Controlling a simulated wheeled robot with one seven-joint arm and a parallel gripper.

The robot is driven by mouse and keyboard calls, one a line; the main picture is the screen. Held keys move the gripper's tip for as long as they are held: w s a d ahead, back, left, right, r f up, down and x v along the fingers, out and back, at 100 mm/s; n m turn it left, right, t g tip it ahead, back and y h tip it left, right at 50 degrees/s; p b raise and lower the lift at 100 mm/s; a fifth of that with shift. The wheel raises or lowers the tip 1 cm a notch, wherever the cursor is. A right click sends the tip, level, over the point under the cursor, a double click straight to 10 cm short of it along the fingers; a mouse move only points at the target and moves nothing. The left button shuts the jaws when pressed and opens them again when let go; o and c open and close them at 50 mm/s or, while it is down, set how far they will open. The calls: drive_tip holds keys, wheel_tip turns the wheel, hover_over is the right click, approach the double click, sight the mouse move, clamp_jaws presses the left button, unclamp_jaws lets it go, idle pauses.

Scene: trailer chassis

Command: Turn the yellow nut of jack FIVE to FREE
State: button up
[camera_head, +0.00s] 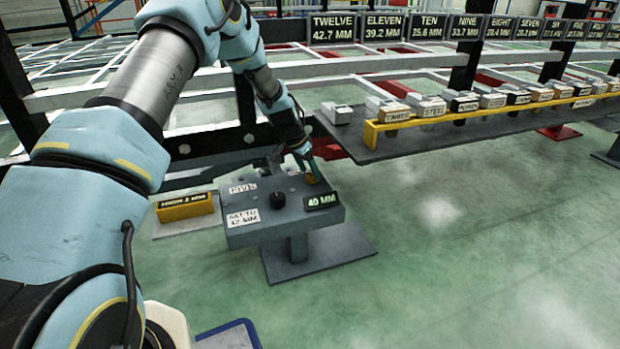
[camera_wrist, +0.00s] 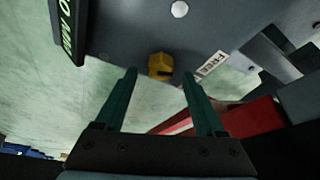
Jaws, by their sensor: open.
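Jack FIVE (camera_head: 287,231) is a grey box on a post, with labels reading "FIVE" and "SET TO 42 MM" and a display (camera_head: 321,201) showing 40 MM. The yellow nut (camera_wrist: 161,67) sits on the jack's grey face in the wrist view, left of a white "FREE" label (camera_wrist: 212,66). My gripper (camera_wrist: 160,75) is open, with its green fingers on either side below the nut in the picture; I cannot tell whether they touch it. In the head view my gripper (camera_head: 310,165) is at the jack's far right corner, beside the nut, which is mostly hidden there.
A grey shelf (camera_head: 440,132) with several labelled blocks and a yellow rail extends right. White chassis beams (camera_head: 330,75) run behind.

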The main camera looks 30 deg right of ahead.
drive_tip(key=shift+x, duration=0.9)
clamp_jaws()
